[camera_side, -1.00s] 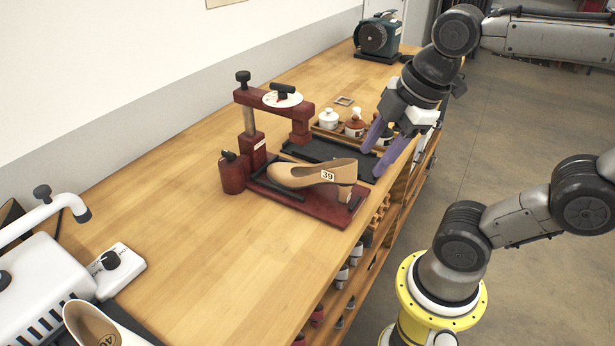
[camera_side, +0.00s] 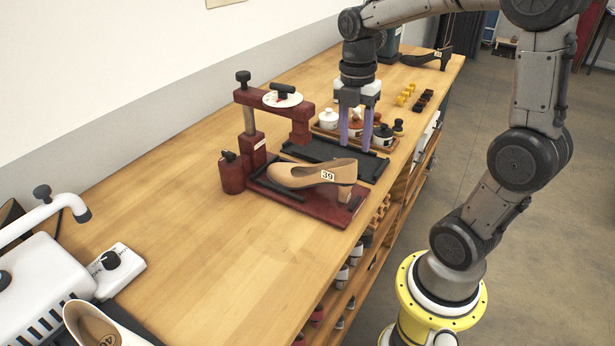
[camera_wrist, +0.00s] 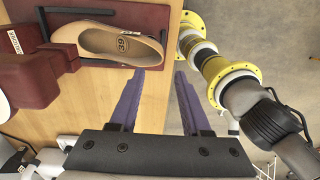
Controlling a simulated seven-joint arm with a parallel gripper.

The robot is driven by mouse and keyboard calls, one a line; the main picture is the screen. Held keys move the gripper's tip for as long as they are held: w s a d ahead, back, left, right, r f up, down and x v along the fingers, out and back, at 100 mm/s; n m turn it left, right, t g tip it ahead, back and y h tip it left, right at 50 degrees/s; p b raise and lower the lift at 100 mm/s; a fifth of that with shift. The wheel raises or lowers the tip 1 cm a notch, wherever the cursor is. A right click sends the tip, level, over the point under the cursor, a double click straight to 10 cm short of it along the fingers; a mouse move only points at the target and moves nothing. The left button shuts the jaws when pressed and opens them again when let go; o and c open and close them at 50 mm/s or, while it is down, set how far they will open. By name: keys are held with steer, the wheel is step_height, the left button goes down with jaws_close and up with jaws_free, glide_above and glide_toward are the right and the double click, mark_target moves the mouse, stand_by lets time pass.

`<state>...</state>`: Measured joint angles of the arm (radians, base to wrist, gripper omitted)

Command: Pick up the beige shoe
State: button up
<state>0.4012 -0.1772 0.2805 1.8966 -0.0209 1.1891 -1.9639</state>
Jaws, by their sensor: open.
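The beige shoe (camera_side: 312,174), a heeled pump with a "39" label, lies on the dark red base of a press-like device (camera_side: 320,206). It also shows in the wrist view (camera_wrist: 108,44), near the top, with its opening facing the camera. My gripper (camera_side: 355,146) is behind the shoe in the side view, pointing down over the black tray (camera_side: 327,150). Its two purple fingers are apart with nothing between them. In the wrist view the fingers (camera_wrist: 161,74) reach toward the bench edge, below and right of the shoe.
The device's red post and arm (camera_side: 290,112) stand just left of the shoe. A tray with small jars (camera_side: 328,119) is close behind my gripper. The bench middle (camera_side: 190,225) is clear.

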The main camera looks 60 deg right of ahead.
glide_above(354, 174)
steer(key=f, duration=0.4)
steer(key=shift+w+f, duration=0.1)
steer(key=shift+w, duration=0.1)
steer(key=shift+s+d+f, duration=0.1)
steer(key=shift+d+f, duration=0.1)
steer(key=shift+f, duration=1.1)
steer(key=shift+d+f, duration=0.15)
steer(key=shift+f, duration=1.15)
jaws_close()
